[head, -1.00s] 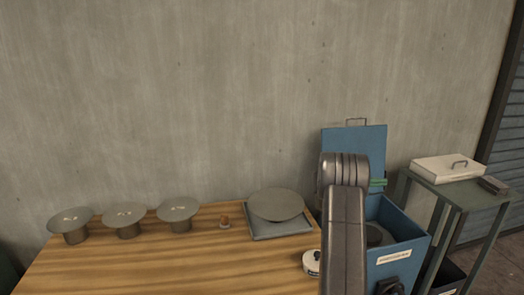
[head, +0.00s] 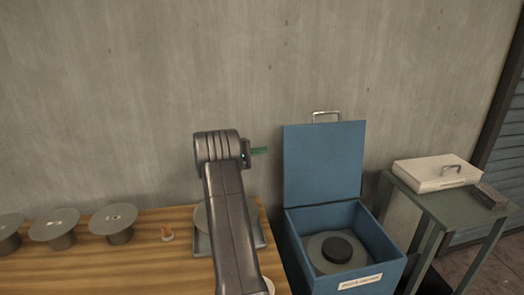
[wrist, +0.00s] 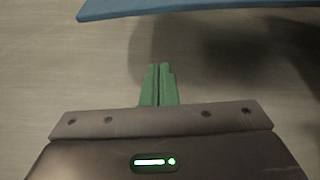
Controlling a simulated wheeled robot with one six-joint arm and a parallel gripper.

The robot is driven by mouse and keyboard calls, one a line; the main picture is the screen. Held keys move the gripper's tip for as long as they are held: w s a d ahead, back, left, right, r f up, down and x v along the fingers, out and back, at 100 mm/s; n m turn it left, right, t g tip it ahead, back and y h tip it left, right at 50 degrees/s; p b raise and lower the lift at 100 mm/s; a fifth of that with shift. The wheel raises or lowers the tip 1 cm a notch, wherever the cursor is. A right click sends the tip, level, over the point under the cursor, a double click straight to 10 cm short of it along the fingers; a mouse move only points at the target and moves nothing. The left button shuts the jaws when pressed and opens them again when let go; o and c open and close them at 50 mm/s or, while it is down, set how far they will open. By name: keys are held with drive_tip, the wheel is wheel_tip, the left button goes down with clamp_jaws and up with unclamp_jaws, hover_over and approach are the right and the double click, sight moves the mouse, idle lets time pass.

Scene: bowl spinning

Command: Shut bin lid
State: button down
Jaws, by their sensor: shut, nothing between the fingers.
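The blue bin (head: 380,243) stands right of the table with its blue lid (head: 323,165) standing open and upright at the back. The lid has a metal handle (head: 326,114) on its top edge. Inside the bin lies a grey disc with a dark round knob (head: 338,249). My gripper (head: 259,151) is left of the lid, apart from it, with its green fingers pointing right. In the wrist view, the green fingers (wrist: 158,84) are together and empty. A blue edge, apparently the lid (wrist: 190,8), crosses the top of that view, apart from the fingertips.
A wooden table (head: 160,272) holds several grey discs on stands (head: 113,219), a small orange-brown piece (head: 167,234) and a plate (head: 201,222) partly behind my arm. A green side table (head: 455,207) at right carries a white lidded box (head: 436,173) and a dark block (head: 490,195).

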drive_tip(key=p+x, duration=0.2)
drive_tip(key=x, duration=0.6)
drive_tip(key=s, duration=0.1)
drive_tip(key=s+p, duration=0.1)
drive_tip(key=s, duration=0.2)
drive_tip(key=shift+s+r, duration=0.25)
drive_tip(key=shift+r, duration=0.15)
drive_tip(key=shift+s+f+b, duration=0.1)
drive_tip(key=shift+s+b, duration=0.05)
drive_tip(key=shift+b, duration=0.2)
